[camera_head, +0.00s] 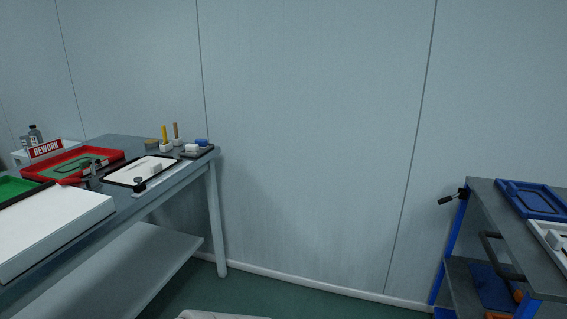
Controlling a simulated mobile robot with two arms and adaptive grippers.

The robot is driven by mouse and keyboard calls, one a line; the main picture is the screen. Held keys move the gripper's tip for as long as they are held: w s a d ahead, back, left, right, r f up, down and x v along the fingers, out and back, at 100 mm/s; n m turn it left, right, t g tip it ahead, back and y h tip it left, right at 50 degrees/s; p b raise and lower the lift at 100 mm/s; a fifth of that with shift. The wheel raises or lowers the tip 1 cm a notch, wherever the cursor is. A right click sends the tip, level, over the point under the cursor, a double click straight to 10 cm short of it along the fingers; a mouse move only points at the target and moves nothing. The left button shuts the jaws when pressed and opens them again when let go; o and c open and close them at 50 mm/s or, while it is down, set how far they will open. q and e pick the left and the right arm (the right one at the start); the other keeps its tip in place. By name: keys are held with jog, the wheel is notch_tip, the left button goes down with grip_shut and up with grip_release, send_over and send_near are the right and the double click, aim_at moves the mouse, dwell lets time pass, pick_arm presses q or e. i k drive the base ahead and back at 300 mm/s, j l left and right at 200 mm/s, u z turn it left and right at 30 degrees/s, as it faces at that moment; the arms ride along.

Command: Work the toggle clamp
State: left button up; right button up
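A small clamp-like device with a red handle (70,181) and dark metal body (90,171) sits on the left bench, beside the red tray. It looks like the toggle clamp, but it is small and I cannot tell whether it is open or closed. A panel with a black rim (118,174) lies to its right, with a small white block (156,168) on it. A dark knob-like part (139,184) stands at the panel's front edge. Neither of my grippers is in view.
The left bench (190,179) also bears a red tray (108,155), a REWORK sign (46,148), a white board (50,232) and upright-handled tools (165,138). A blue-legged cart (488,207) with a blue tray (535,200) stands right. Green floor (300,304) lies between.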

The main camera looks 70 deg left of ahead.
aim_at(73, 181)
jog(key=u, duration=3.6)
